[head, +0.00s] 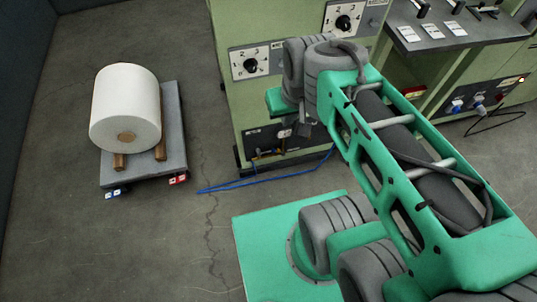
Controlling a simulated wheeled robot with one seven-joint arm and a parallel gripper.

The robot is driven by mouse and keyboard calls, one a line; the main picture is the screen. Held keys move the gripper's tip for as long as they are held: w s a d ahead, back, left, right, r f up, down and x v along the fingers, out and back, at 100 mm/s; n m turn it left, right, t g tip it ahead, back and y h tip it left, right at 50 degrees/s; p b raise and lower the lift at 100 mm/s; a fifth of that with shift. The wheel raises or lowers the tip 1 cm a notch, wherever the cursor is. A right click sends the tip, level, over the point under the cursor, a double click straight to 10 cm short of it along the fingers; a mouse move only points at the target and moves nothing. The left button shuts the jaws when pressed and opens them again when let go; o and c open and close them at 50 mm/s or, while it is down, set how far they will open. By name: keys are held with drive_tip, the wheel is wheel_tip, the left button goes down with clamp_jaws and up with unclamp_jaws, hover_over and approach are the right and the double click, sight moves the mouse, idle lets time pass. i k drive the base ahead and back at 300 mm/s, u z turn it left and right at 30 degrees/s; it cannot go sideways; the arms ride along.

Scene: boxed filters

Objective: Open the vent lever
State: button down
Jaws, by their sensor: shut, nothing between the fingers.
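My gripper (287,133) is small and partly hidden below my green and grey wrist. It is shut and looks empty, close in front of a black panel (256,139) low on the green cabinet. A brass-coloured fitting (262,154) shows just below the gripper, at the panel's lower edge. I cannot tell whether this fitting is the vent lever, or whether the gripper touches it. Several black-handled levers (453,11) with white labels stand on the grey console at the upper right, well away from the gripper.
The green cabinet (234,104) carries dials (250,63). A blue hose (240,185) lies on the floor in front. A cart (143,172) with a white roll (125,107) stands at the left.

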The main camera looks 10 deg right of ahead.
sight(277, 150)
drive_tip(key=z, duration=0.35)
drive_tip(key=k, duration=1.15)
drive_tip(key=u, duration=0.35)
